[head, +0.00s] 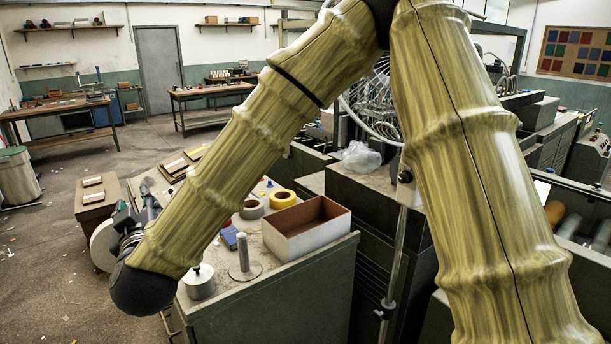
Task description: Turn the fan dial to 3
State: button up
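The fan's wire cage (372,108) shows at the top centre, partly hidden between two of my arm links. Its metal pole (398,255) runs down in front of the dark machine cabinet. A small control part with a dark round knob (405,177) sits at the top of the pole, right beside my arm link. It may be the dial; its numbers and setting are too small to read. My gripper (140,205) is at the left, mostly hidden behind my wrist, beyond the left end of the workbench and far from the fan. Its fingers are not clear.
A workbench (262,300) carries an open box (307,229), tape rolls (282,199), a metal spindle stand (244,260) and a lidded pot (199,282). A clear plastic bag (361,158) lies on the cabinet behind. Open floor (60,260) lies at the left.

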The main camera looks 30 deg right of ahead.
aim_at(404, 178)
jog(key=u, duration=1.05)
jog(key=i, duration=1.8)
jog(key=z, duration=3.8)
